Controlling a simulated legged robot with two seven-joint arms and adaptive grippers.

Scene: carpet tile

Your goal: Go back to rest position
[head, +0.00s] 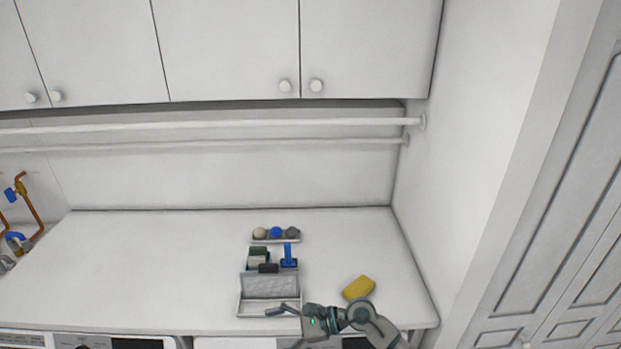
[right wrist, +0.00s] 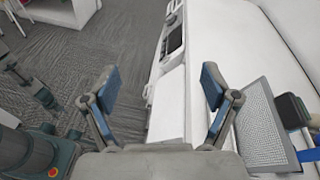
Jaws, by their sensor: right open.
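My right gripper (head: 284,310) is in the head view at the counter's front edge, over the front of a light tray with a grey mesh panel (head: 270,286). In the right wrist view its two blue-padded fingers (right wrist: 160,88) are spread apart with nothing between them. The mesh panel (right wrist: 262,135) stands just right of the fingers in that view. My left gripper is not in the head view.
On the white counter (head: 150,265) are a yellow sponge (head: 358,287), a blue-handled tool (head: 288,256), dark boxes (head: 258,257) and a small tray of balls (head: 276,234). Rails (head: 200,126) and cabinets (head: 230,50) hang above. The counter's left is clear.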

